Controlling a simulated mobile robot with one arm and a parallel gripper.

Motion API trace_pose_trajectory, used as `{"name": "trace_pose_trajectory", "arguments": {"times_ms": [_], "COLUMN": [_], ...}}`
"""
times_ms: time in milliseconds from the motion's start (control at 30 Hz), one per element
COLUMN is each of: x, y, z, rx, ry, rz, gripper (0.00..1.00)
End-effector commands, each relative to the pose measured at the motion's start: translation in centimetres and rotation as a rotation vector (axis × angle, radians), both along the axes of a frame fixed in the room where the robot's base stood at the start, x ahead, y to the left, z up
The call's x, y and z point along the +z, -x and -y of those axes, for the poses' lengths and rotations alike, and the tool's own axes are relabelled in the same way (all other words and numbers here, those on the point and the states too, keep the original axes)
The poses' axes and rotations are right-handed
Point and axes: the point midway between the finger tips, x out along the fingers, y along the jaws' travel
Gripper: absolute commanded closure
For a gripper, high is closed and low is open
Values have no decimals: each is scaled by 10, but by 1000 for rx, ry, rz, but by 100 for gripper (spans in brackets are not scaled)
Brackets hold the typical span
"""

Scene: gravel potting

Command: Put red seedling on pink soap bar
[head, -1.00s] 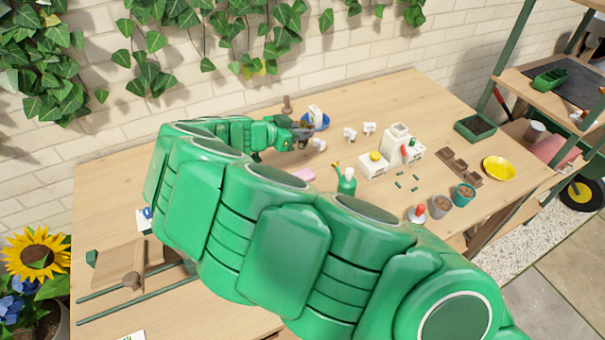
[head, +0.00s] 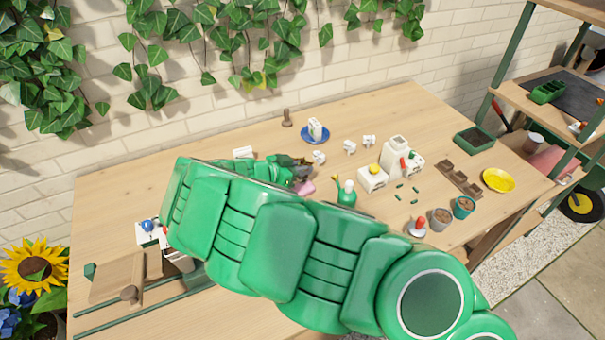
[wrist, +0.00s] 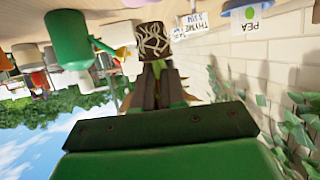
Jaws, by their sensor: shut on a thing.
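The pink soap bar (head: 307,188) lies on the wooden table, partly hidden by my arm in the head view. My gripper (head: 303,168) is just behind it, close to it in the picture; whether they touch is not clear. In the wrist view, which is upside down, my gripper (wrist: 160,82) is shut on a seedling. Its dark root plug with pale roots (wrist: 152,42) sticks out past the fingertips. A bit of green stem and brownish-orange leaf edges show around the fingers; most of the leaves are hidden.
A green bottle with a yellow nozzle (head: 346,192) stands right of the soap. A blue saucer (head: 304,134) with a white item on it is behind. Several small white pieces and white containers (head: 373,179) stand to the right. A brick wall closes the back.

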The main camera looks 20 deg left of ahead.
Motion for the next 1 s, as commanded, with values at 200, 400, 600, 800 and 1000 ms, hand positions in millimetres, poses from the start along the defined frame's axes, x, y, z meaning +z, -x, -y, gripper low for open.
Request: {"name": "trace_pose_trajectory", "arguments": {"times_ms": [200,400,600,800,1000], "x": [-23,-23,-25,-25,-25], "y": [0,0,0,0,0], "z": [0,0,0,0,0], "rx": [1,-1,0,0,0], "ry": [2,0,1,1,1], "rz": [-4,-2,-1,-1,-1], "gripper": [100,100,100,63,63]}}
